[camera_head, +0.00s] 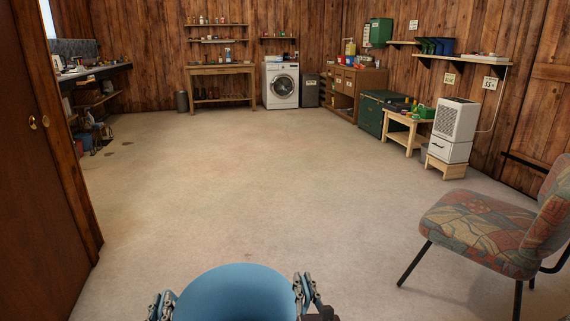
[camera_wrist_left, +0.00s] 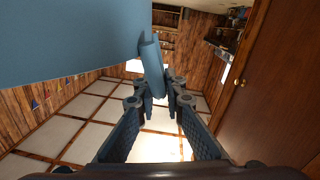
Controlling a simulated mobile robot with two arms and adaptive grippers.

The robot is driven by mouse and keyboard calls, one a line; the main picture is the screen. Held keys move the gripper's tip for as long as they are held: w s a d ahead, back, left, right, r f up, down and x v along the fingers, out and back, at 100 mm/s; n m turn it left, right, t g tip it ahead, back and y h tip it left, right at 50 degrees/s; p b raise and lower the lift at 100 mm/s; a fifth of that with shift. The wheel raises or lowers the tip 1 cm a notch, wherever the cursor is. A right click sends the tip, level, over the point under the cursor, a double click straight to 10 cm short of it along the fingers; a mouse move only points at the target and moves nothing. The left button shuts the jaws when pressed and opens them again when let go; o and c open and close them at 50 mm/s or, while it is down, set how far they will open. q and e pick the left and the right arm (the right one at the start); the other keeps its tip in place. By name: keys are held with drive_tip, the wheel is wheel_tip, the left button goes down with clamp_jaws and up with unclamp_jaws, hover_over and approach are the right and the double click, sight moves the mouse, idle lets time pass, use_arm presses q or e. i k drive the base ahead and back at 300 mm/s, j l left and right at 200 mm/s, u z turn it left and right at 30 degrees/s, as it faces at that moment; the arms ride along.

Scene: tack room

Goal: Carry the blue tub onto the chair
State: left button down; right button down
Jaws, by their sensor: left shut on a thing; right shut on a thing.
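The blue tub (camera_head: 236,294) is at the bottom of the head view, close in front of me, with its lower part cut off by the frame. My left gripper (camera_head: 163,304) is at its left side and my right gripper (camera_head: 308,293) at its right side, both shut on it. In the left wrist view the tub's blue wall (camera_wrist_left: 70,40) fills the upper left, and the left gripper (camera_wrist_left: 160,88) has its fingertips around a blue rolled edge or handle. The chair (camera_head: 483,229) with a patterned seat and dark legs stands at the right, apart from the tub.
A wide bare floor (camera_head: 230,180) lies ahead. A brown door (camera_head: 40,170) is close on the left. A white cabinet unit (camera_head: 452,130) and a low wooden table (camera_head: 408,128) stand along the right wall. A washing machine (camera_head: 281,86) and a workbench (camera_head: 220,82) are at the back.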

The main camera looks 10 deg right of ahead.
sight(490, 216)
drive_tip(key=i+j+z, duration=0.1)
drive_tip(key=i+z, duration=0.2)
drive_tip(key=i, duration=0.65)
drive_tip(key=i+j+z, duration=0.1)
drive_tip(key=i+z, duration=0.3)
drive_tip(key=i, duration=0.55)
drive_tip(key=i+z, duration=0.55)
drive_tip(key=z, duration=1.15)
